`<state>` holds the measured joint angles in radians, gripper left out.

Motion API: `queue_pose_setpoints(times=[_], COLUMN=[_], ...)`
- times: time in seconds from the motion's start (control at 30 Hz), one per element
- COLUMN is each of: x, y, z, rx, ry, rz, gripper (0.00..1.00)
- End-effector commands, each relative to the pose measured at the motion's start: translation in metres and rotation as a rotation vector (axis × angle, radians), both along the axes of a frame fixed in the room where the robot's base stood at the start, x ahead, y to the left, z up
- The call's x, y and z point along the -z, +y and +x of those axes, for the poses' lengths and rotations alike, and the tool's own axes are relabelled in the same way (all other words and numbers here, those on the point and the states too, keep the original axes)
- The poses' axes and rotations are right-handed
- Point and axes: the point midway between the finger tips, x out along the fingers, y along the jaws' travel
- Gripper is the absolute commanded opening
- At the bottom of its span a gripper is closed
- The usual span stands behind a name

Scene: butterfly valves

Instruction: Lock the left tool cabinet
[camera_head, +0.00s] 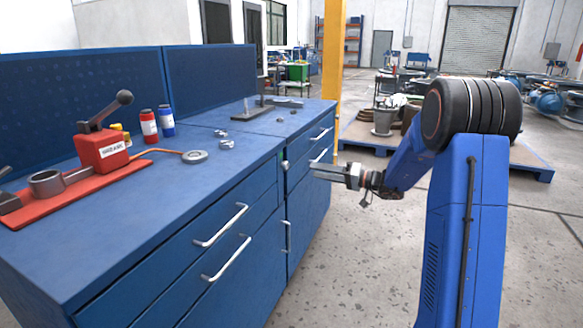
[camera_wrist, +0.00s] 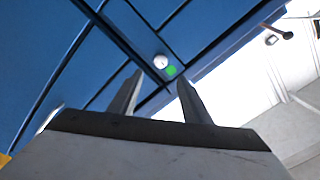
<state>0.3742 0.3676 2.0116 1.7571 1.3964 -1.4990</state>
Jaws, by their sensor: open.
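The left tool cabinet (camera_head: 160,272) is the nearer blue cabinet in the head view, with its drawers looking shut. A small round pale lock (camera_head: 284,164) sits high on its front near the right edge, by the seam with the farther cabinet. The lock (camera_wrist: 161,61) also shows in the wrist view, with a green spot (camera_wrist: 171,71) beside it. My gripper (camera_head: 314,170) is open and empty, a short way to the right of the lock and apart from it. In the wrist view the lock lies beyond and between my two fingertips (camera_wrist: 160,78). Whether it is locked cannot be told.
Bar handles (camera_head: 221,225) stick out from the drawer fronts. A red lever tool (camera_head: 100,150), red and blue cans, and small metal parts lie on the worktop. A yellow post (camera_head: 333,80) stands behind the farther cabinet. The floor (camera_head: 350,255) before the cabinets is clear.

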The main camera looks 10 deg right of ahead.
Motion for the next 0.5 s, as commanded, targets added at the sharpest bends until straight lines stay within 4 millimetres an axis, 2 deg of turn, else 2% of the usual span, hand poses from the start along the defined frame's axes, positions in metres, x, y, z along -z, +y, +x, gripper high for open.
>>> queue_pose_setpoints(times=[0.03,0.5], x=[0.0,0.0], y=[0.009,0.074], z=[0.005,0.052], rx=[-0.004,-0.004], ry=[0.0,0.001], rz=[0.0,0.0], gripper=[0.44,0.44])
